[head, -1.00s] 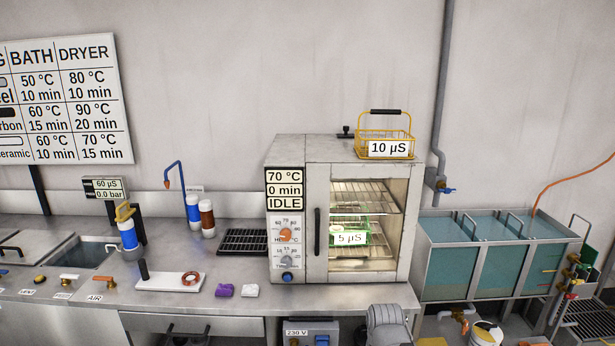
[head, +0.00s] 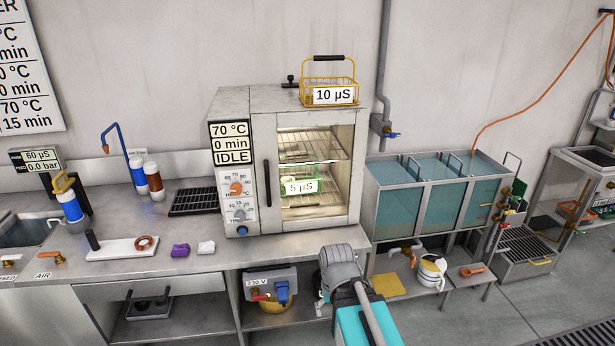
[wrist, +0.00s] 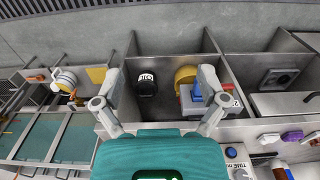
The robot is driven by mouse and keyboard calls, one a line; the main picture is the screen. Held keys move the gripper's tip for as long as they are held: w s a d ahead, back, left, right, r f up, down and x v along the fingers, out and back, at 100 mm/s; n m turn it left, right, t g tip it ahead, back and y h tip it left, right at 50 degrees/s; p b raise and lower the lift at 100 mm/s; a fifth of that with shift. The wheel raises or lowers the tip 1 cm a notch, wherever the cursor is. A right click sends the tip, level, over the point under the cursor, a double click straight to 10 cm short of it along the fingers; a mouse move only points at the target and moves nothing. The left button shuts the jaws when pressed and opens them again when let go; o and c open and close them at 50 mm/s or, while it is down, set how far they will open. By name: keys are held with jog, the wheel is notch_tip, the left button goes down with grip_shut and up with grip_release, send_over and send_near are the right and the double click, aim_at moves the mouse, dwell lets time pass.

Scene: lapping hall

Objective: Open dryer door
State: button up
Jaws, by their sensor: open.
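The dryer (head: 235,99) stands on the steel counter, its glass door (head: 357,180) closed. A dark vertical handle (head: 267,183) runs down the door's left side. Behind the glass are wire racks and a green-edged basket labelled 5 µS (head: 300,187). The panel (head: 231,142) left of the door reads 70 °C, 0 min, IDLE. My arm shows at the bottom of the head view, below and in front of the dryer. In the wrist view my gripper (wrist: 159,86) is open and empty, its fingers wide apart. The wrist view does not show the door handle.
A yellow basket labelled 10 µS (head: 329,97) sits on the dryer. Purple (head: 181,250) and white (head: 206,247) pieces lie on the counter (head: 130,268) before it. Water tanks (head: 395,212) stand right. Under-counter shelves hold a 230 V unit (head: 270,282). Grey floor (head: 470,315) is open at lower right.

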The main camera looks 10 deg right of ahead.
jog(key=shift+c, duration=1.1)
jog(key=shift+w+a, duration=0.2)
jog(key=shift+w, duration=0.05)
jog(key=shift+c, duration=0.8)
jog(key=w+a+r+m+t+y+b, duration=0.1)
jog(key=w+a+r+m+t+y, duration=0.1)
jog(key=w+a+m+t+y, duration=0.45)
jog(key=w+a+r+m+t+y+b, duration=0.1)
jog(key=w+a+r+m, duration=0.2)
jog(key=w+a, duration=0.45)
jog(key=w+d+r+m+t+h+b, duration=0.1)
jog(key=w+r+m+t+h, duration=0.1)
jog(key=w+r+m+t, duration=0.2)
jog(key=w+d+r+m+t+h+b, duration=0.1)
jog(key=w+r+m+t, duration=0.4)
jog(key=m, duration=1.5)
jog(key=shift+w+d+t+h, duration=0.55)
jog(key=shift+w+d, duration=0.25)
jog(key=shift+w, duration=1.95)
jog(key=shift+w, duration=0.1)
